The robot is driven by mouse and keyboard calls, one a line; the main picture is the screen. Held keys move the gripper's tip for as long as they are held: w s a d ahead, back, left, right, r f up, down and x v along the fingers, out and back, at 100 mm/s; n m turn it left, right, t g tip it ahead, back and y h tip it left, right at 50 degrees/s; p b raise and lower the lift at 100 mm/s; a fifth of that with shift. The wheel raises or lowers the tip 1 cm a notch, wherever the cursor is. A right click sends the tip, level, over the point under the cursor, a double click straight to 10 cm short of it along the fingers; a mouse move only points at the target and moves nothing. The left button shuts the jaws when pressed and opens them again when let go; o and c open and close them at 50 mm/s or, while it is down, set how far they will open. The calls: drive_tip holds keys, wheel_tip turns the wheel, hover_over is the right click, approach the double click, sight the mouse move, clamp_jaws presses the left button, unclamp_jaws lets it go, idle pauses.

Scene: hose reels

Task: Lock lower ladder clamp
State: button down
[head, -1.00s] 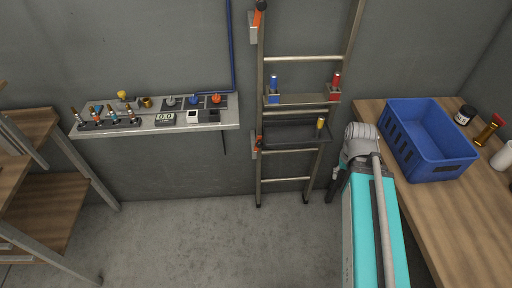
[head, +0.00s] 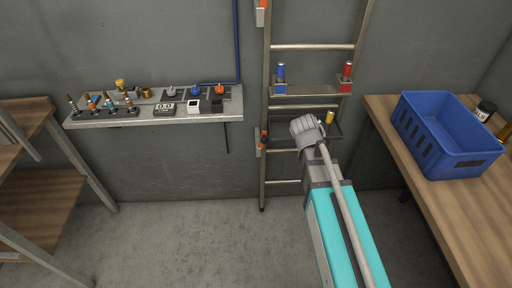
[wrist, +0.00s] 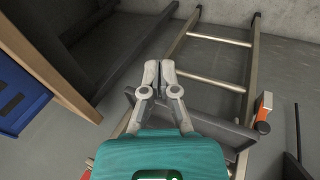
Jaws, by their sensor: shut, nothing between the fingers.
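The lower ladder clamp (head: 263,137) is a small orange lever with a dark knob and pale plate. It sits on the ladder's left rail, level with the dark tray. In the wrist view the clamp (wrist: 265,104) shows at the right, beside the rail. The ladder (head: 300,47) leans against the wall. My gripper (wrist: 159,72) is shut and empty, with its fingertips together. It is over the ladder area, to the left of the clamp in the wrist view and clearly apart from it. In the head view my wrist hides the fingers.
An upper orange clamp (head: 262,12) is higher on the same rail. Blue (head: 281,74) and red (head: 347,72) handled items stand on the ladder shelf, and a yellow one (head: 330,117) by the tray. A workbench with a blue crate (head: 440,165) stands right; a wall shelf (head: 150,116) is left.

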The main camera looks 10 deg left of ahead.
drive_tip(key=w+a+f+n+t+b, duration=0.1)
drive_tip(key=a+b, duration=0.4)
drive_tip(key=a, duration=0.6)
drive_tip(key=w+a+f+n+t+h+b, duration=0.1)
drive_tip(key=a+t+b, duration=0.4)
drive_tip(key=a, duration=0.6)
drive_tip(key=w+a+f+n+t+h+b, duration=0.1)
drive_tip(key=w+a+f+n+t+b, duration=0.1)
drive_tip(key=a+b, duration=0.4)
drive_tip(key=a+f+n+t, duration=0.1)
drive_tip(key=a+n+t, duration=0.1)
drive_tip(key=a, duration=0.3)
drive_tip(key=shift+a+f+n+t, duration=0.25)
drive_tip(key=shift+f+n+t, duration=0.05)
drive_tip(key=b, duration=0.3)
approach(262, 137)
drive_tip(key=w, duration=0.3)
drive_tip(key=shift+w+d+f+b, duration=0.25)
drive_tip(key=shift+d+b, duration=0.1)
drive_tip(key=shift+d, duration=0.35)
drive_tip(key=shift+w+d+f+b, duration=0.2)
drive_tip(key=shift+d+b, duration=0.15)
drive_tip(key=shift+d, duration=0.35)
drive_tip(key=shift+a+r, duration=0.1)
drive_tip(key=shift+a, duration=0.05)
